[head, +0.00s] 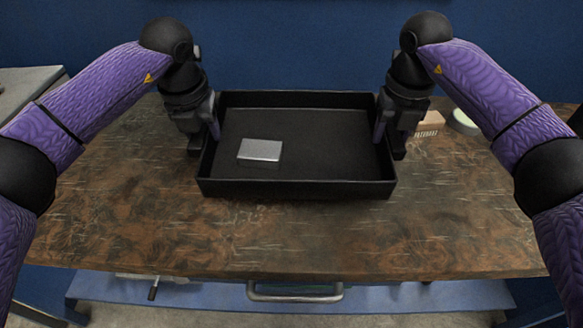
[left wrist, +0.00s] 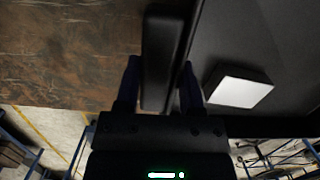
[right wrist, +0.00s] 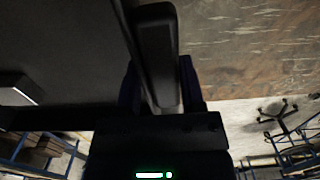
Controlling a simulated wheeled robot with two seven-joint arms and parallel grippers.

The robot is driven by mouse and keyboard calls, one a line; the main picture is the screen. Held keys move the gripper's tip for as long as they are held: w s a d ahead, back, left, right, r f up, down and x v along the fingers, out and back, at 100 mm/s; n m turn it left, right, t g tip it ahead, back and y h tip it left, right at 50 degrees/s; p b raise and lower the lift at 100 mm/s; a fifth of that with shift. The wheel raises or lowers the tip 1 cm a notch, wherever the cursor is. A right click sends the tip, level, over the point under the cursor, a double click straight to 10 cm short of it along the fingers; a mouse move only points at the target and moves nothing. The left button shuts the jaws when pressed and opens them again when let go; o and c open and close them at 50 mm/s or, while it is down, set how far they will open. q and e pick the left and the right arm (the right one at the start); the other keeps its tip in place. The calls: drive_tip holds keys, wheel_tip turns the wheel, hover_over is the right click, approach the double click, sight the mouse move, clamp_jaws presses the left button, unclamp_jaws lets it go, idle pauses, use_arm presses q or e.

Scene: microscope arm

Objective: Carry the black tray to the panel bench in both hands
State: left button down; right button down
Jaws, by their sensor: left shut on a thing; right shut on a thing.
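The black tray (head: 297,187) is at the middle of a brown bench, level as far as I can see; I cannot tell whether it rests on the top or is just above it. A silver-grey block (head: 260,150) lies inside it, left of centre. My left gripper (head: 207,132) is shut on the tray's left wall, one finger inside and one outside, as the left wrist view (left wrist: 160,85) shows. My right gripper (head: 388,132) is shut on the right wall the same way; the wall shows between its fingers in the right wrist view (right wrist: 160,80).
The bench top (head: 300,235) is mottled brown and clear in front of the tray. A brush (head: 429,122) and a pale green round thing (head: 463,121) lie to the right of the tray. A blue wall (head: 300,45) stands behind. A grey surface (head: 25,85) is at the far left.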

drive_tip(key=shift+s, duration=0.1)
